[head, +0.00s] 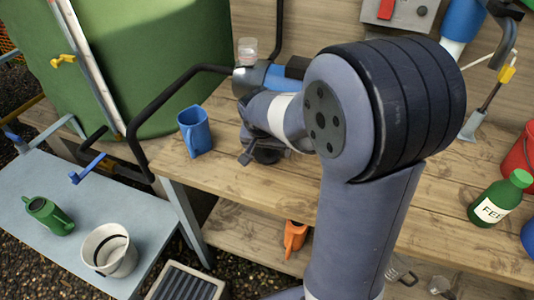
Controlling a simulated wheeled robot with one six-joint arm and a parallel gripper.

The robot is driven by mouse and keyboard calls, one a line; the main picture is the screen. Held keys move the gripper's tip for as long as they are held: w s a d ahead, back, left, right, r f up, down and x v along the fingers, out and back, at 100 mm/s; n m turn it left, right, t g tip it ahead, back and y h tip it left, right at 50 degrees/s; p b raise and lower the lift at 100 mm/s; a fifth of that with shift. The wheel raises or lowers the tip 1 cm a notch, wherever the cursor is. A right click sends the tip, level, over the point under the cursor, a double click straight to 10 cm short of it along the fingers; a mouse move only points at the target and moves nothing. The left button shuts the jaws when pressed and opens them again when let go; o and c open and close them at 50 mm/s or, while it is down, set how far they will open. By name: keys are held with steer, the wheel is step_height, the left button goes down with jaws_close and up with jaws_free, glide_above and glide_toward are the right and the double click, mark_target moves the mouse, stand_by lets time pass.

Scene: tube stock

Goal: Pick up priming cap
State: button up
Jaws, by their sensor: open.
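A small clear, pale cap-like piece (247,52) sits upright on top of a blue and grey pump-like unit (277,76) at the back of the wooden bench. I take it for the priming cap, but it is too small to be sure. My gripper (246,158) is dark and hangs low over the bench, in front of that unit and below it in the picture. It is apart from the clear piece. My wrist hides part of the gripper and of the bench behind. The jaws are open, and nothing shows between them.
A blue jug (195,132) stands left of my gripper. A black pipe loop (160,100) runs from the unit past the green tank (150,60). A green bottle (500,195) and red bucket (522,150) stand at right. The front bench is clear (230,190).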

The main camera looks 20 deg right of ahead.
steer(key=shift+c, duration=0.5)
steer(key=c, duration=1)
